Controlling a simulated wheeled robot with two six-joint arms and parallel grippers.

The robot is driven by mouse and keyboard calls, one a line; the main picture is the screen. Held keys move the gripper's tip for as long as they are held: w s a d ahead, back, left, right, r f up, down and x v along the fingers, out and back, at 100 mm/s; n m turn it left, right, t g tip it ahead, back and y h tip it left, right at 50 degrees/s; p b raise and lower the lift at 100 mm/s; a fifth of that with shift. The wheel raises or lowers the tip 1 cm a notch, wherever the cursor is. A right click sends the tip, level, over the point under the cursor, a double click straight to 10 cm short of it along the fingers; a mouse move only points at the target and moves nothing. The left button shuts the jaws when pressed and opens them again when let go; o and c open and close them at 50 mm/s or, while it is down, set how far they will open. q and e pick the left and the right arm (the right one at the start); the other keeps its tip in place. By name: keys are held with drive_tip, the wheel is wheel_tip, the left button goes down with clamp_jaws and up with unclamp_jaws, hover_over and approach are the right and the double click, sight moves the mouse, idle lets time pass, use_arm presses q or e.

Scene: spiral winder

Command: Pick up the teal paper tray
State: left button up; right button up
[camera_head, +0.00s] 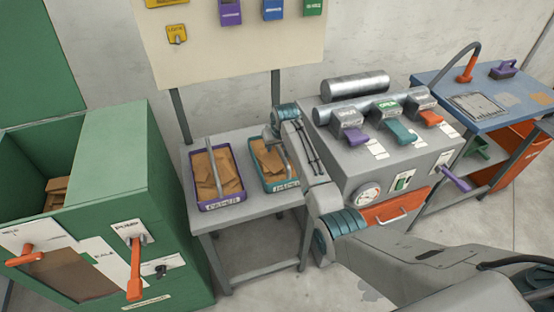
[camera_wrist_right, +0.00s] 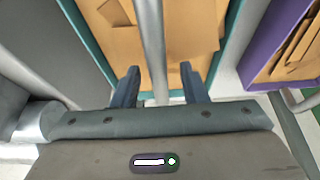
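The teal paper tray (camera_head: 284,187) stands on the grey side table, holding brown paper sheets, with a grey bar handle across its top. In the right wrist view the teal tray's rim (camera_wrist_right: 88,42) shows behind the fingers, and its bar handle (camera_wrist_right: 149,35) runs between them. My right gripper (camera_wrist_right: 158,82) is open, with a finger on each side of the handle and visible gaps. In the head view my right gripper (camera_head: 272,133) is just above the tray's far end, partly hidden by its own arm. My left gripper is in neither view.
A purple paper tray (camera_head: 224,203) stands left of the teal one on the grey table (camera_head: 247,208). A green cabinet (camera_head: 175,170) with orange levers is at left. The grey machine (camera_head: 375,160) with coloured levers stands close on the right.

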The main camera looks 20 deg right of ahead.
clamp_jaws()
drive_tip(key=shift+r, duration=0.1)
drive_tip(key=shift+w+r, duration=0.1)
drive_tip(key=shift+r, duration=0.35)
drive_tip(key=b+v, duration=0.1)
drive_tip(key=v, duration=0.1)
drive_tip(key=shift+a+r, duration=0.1)
drive_tip(key=shift+r, duration=0.2)
drive_tip(key=s+a+r+b, duration=0.1)
drive_tip(key=s+a+b, duration=0.2)
drive_tip(key=s, duration=1.2)
drive_tip(key=shift+a+r, duration=0.3)
drive_tip(key=shift+a, duration=0.1)
drive_tip(key=shift+w, duration=0.1)
